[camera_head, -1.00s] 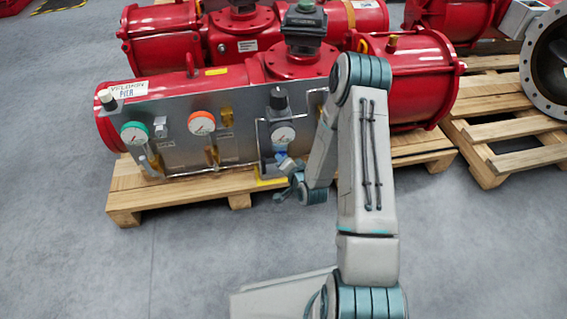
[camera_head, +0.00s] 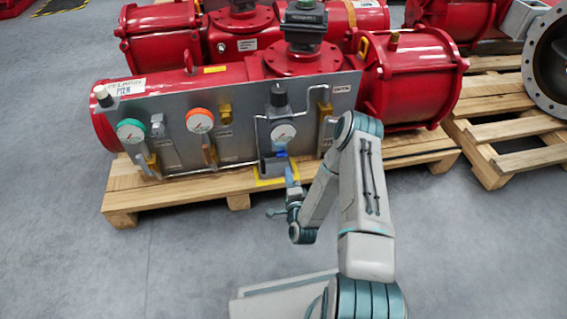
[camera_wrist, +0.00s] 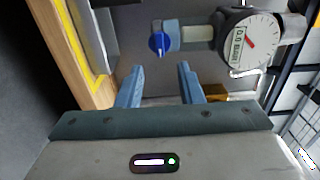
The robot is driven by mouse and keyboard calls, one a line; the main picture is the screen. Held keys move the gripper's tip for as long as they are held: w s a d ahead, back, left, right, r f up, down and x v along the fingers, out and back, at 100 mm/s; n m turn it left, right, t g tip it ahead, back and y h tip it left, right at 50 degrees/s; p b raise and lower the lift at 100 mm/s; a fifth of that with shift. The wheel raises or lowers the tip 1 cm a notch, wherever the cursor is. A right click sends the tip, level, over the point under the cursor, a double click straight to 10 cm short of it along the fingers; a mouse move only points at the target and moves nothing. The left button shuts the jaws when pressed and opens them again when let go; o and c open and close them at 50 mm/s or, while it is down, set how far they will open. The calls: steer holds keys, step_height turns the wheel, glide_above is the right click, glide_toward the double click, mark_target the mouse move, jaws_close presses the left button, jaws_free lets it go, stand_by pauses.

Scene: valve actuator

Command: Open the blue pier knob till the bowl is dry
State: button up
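The blue knob (camera_wrist: 160,44) sits at the end of a short grey-blue fitting in the wrist view; a small blue spot under the gauge shows it in the head view (camera_head: 281,153). A pale cylinder, seemingly the bowl (camera_wrist: 198,33), lies between that fitting and a white dial gauge (camera_wrist: 250,45). Whether it holds liquid, I cannot tell. My gripper (camera_wrist: 159,70) is open and empty. Its two blue fingers point at the knob with a gap, one to either side of its line. In the head view my gripper (camera_head: 291,174) is in front of the panel, below the knob.
The grey panel (camera_head: 235,140) carries green and orange gauges (camera_head: 200,121), brass fittings and a black-topped regulator (camera_head: 278,96). It fronts a red actuator (camera_head: 415,80) on a wooden pallet (camera_head: 130,195). A yellow frame (camera_head: 262,181) lies below the knob. Grey floor in front is clear.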

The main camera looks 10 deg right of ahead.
mark_target(282, 155)
steer(key=w+b, duration=0.2)
steer(key=w, duration=0.6)
steer(key=shift+w, duration=0.3)
jaws_close()
